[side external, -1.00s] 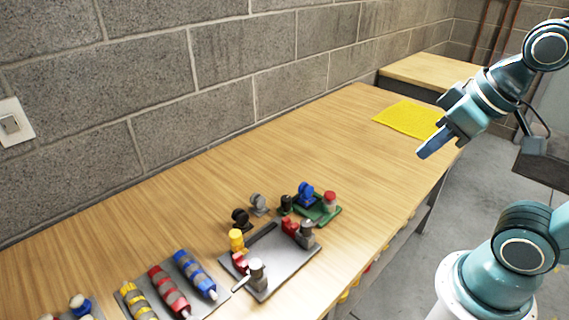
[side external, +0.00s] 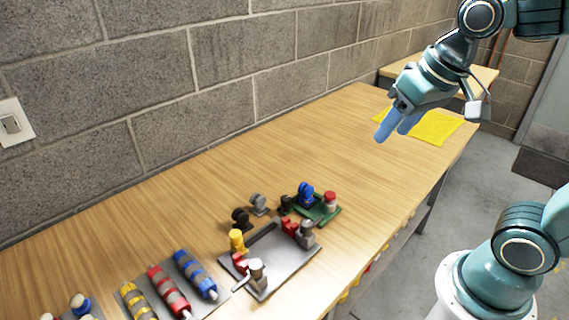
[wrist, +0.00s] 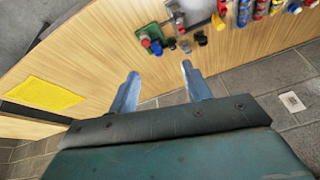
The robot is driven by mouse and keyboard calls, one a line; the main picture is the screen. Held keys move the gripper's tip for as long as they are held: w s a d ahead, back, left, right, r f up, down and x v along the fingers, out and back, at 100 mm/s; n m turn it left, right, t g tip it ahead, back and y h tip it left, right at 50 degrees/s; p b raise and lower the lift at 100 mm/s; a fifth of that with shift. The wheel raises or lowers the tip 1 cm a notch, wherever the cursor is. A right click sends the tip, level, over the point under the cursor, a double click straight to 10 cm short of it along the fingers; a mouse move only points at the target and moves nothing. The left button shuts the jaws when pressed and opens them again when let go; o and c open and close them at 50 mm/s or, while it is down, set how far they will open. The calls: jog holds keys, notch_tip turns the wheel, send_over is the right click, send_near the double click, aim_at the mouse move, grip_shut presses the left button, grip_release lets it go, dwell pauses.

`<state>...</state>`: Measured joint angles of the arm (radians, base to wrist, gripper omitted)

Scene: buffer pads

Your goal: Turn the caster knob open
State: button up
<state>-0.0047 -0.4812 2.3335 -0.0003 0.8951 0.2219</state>
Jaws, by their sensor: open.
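My gripper (side external: 393,133) is open and empty, high above the table towards its far end; its two blue fingers show apart in the wrist view (wrist: 160,72). Small wheel-like caster pieces stand on the table: a black one (side external: 241,218), a grey one (side external: 258,204) and a blue one (side external: 306,193) on a green plate (side external: 323,213). A red-topped knob (side external: 330,201) stands on the same plate. The green plate also shows beyond my fingers in the wrist view (wrist: 150,32). I cannot tell which piece is the caster knob. My gripper is well apart from all of them.
A yellow cloth (side external: 438,128) lies at the far end. The middle table is clear.

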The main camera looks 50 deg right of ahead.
jog(key=w+f+m+g, duration=0.1)
jog(key=w+f+m, duration=0.15)
jog(key=w, duration=0.55)
jog(key=m+g, duration=0.4)
jog(key=m, duration=0.4)
send_over(286, 198)
notch_tip(286, 198, down, 16)
jog(key=shift+f, duration=0.15)
jog(key=shift+f, duration=6.85)
jog(key=c, duration=1)
